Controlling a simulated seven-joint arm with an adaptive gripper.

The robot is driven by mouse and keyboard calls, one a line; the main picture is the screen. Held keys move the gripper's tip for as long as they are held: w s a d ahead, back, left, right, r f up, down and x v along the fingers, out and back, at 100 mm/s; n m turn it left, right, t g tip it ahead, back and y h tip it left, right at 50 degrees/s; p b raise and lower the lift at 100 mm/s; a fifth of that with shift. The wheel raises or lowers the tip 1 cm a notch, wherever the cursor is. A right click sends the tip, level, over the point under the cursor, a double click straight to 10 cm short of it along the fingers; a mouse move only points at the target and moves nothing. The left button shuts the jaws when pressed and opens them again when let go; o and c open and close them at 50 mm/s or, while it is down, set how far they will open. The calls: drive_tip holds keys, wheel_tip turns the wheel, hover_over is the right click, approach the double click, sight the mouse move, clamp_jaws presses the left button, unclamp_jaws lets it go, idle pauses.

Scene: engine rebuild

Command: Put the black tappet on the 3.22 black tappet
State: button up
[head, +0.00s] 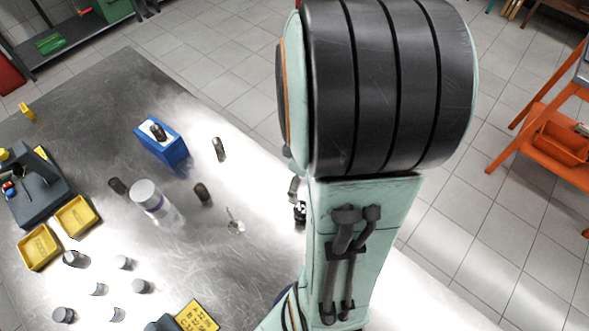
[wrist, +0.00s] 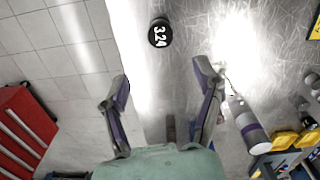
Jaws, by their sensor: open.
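In the wrist view, a black tappet (wrist: 159,32) with white digits that seem to read 3.24 stands on the metal table, ahead of my fingertips. My gripper (wrist: 160,72) is open with nothing between its fingertips. A dark upright piece (wrist: 171,129) shows lower down between the fingers. In the head view, a dark piece with white marks (head: 300,213) sits beside my arm, partly hidden by it. Other dark tappet-like pieces stand at the centre (head: 202,192), on the left (head: 118,186) and farther back (head: 218,149). I cannot read a 3.22 label on any piece.
A blue block (head: 162,145) carries a dark piece (head: 157,131). A tall white-capped cylinder (head: 147,195) stands near the middle, with yellow trays (head: 39,247) and several small grey cylinders nearby. A red cabinet (wrist: 25,125) stands off the table.

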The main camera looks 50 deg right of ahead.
drive_tip(key=s+a+r, duration=0.2)
drive_tip(key=a+r, duration=0.3)
drive_tip(key=a, duration=0.4)
drive_tip(key=s+a+r, duration=0.2)
drive_tip(key=a+r, duration=0.2)
drive_tip(key=a, duration=0.4)
drive_tip(key=shift+s+a+r+m+y, duration=0.2)
drive_tip(key=shift+a+r+m+y, duration=0.1)
drive_tip(key=shift+a+r+y, duration=0.1)
